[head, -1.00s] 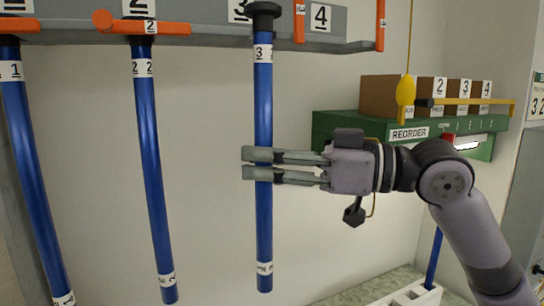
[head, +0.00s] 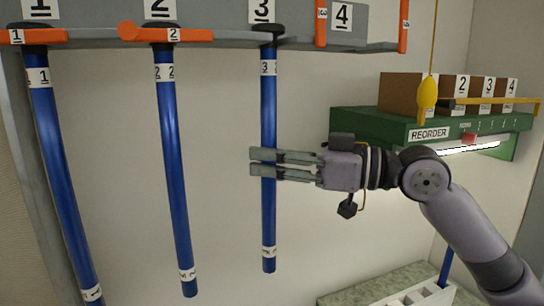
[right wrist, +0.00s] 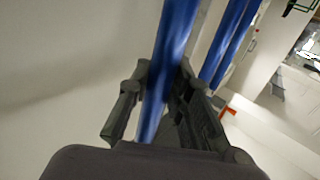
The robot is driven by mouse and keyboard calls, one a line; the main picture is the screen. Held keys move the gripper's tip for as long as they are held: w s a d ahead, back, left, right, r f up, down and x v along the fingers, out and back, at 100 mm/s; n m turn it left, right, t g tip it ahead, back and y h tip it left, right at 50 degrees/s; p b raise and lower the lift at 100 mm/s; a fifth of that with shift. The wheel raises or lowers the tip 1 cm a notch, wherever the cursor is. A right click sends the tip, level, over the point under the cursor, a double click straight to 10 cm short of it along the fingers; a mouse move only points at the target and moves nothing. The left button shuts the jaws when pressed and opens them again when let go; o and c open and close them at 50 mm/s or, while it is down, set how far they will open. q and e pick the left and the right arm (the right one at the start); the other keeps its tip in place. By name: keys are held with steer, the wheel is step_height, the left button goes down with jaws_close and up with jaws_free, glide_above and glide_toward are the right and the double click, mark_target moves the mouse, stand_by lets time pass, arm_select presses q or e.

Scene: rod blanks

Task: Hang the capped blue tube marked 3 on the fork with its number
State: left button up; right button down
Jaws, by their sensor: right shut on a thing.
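The capped blue tube marked 3 (head: 268,105) hangs upright in my right gripper (head: 268,164), which is shut around it near mid-length. Its black cap (head: 268,33) is at the height of the grey rail, just below the number 3 plate (head: 262,10). The fork there is mostly hidden by the cap; I cannot tell whether the cap rests on it. The right wrist view shows the tube (right wrist: 172,45) between the fingers (right wrist: 165,110). My left gripper is not in view.
Blue tubes 1 (head: 60,170) and 2 (head: 174,170) hang at left behind orange bars. Orange bars also stand upright near the number 4 plate (head: 342,15). At right are a green reorder shelf (head: 370,122) with boxes, a yellow hanging piece (head: 428,98) and a white rack (head: 415,297) below.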

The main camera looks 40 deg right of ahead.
steer(key=shift+f, duration=0.15)
steer(key=c, duration=1.4)
jaws_free()
steer(key=v, duration=1.2)
steer(key=shift+d, duration=0.15)
